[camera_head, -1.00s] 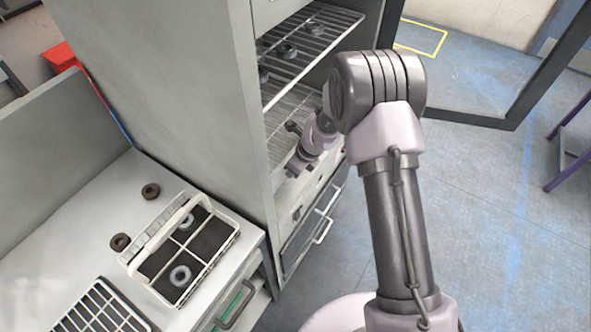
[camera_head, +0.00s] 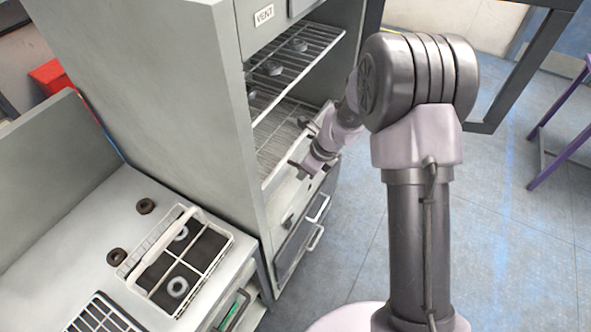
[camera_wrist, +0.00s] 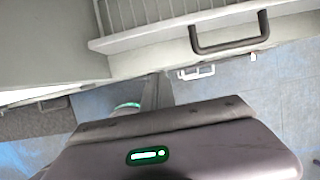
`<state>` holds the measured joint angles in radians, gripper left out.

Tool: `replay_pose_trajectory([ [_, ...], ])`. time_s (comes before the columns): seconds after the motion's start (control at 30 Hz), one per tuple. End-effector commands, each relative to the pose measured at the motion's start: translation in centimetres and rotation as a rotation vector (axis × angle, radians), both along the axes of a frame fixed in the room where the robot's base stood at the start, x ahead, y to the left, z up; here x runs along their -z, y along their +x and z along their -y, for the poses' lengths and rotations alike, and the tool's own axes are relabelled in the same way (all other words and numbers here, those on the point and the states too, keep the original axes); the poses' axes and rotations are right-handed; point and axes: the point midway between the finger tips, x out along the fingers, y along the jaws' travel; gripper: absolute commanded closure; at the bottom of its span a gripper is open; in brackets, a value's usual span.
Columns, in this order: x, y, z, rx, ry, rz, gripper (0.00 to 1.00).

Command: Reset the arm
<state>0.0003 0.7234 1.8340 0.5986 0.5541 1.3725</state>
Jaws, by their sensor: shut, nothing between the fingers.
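My gripper (camera_head: 297,168) is shut and empty in the head view, small and partly hidden by my own arm. It is in front of the open cabinet (camera_head: 180,110), beside the lower wire shelf (camera_head: 283,140). I cannot tell whether it touches the cabinet. In the wrist view, the dark gripper housing (camera_wrist: 180,150) with a green light fills the lower part, and the fingertips do not show clearly.
Dark rings sit on the upper wire shelf (camera_head: 325,42). A white divided basket (camera_head: 150,262) holding light rings stands on the bench (camera_head: 75,215), with two dark rings (camera_head: 146,206) beside it and a dark rack (camera_head: 95,318). Drawers with handles (camera_head: 316,238) are below the shelves.

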Motion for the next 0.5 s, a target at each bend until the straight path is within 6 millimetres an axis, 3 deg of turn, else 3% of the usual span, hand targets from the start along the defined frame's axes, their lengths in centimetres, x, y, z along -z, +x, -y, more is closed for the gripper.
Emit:
replay_pose_trajectory([
  [0.17,-0.7,-0.2,0.1,-0.018,-0.004,0.011,1.0],
  [0.27,-4.4,-1.3,0.1,-0.171,-0.041,0.099,1.0],
  [0.37,-10.5,-5.5,0.3,-0.482,-0.139,0.258,1.0],
  [0.4,-12.6,-7.9,0.5,-0.619,-0.192,0.323,1.0],
  [0.5,-15.9,-14.6,1.2,-0.949,-0.346,0.467,1.0],
])
